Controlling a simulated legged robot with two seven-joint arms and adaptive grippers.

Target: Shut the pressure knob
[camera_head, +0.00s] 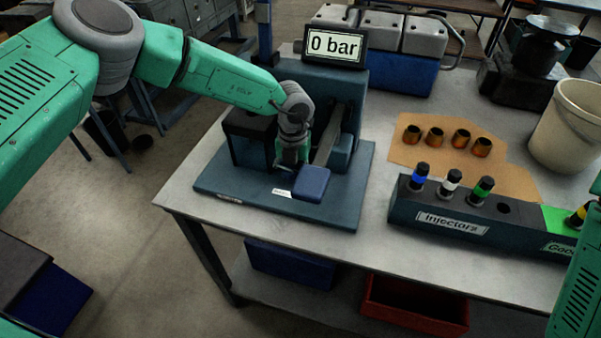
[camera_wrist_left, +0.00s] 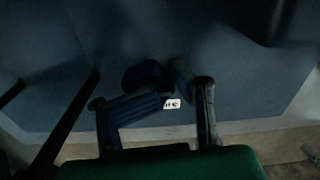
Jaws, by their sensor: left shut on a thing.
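The injector test stand (camera_head: 228,205) is a dark blue device on the table, with a display (camera_head: 335,46) reading "0 bar". My left gripper (camera_head: 289,160) points down low over its base and hides most of the knob in the head view. In the left wrist view, a dark round knob (camera_wrist_left: 146,76) shows at the fingers of my left gripper (camera_wrist_left: 166,86), which are closed in on it. A small white label (camera_wrist_left: 172,104) lies on the base beside them. My right gripper is out of view; only part of my right arm shows at the lower right.
A lever with a blue pad (camera_head: 312,184) stands just right of my left gripper. An injector rack (camera_head: 402,210), several brown cups (camera_head: 435,136) on cardboard (camera_head: 505,165) and a cream bucket (camera_head: 568,125) are farther right. The table's front left is bare.

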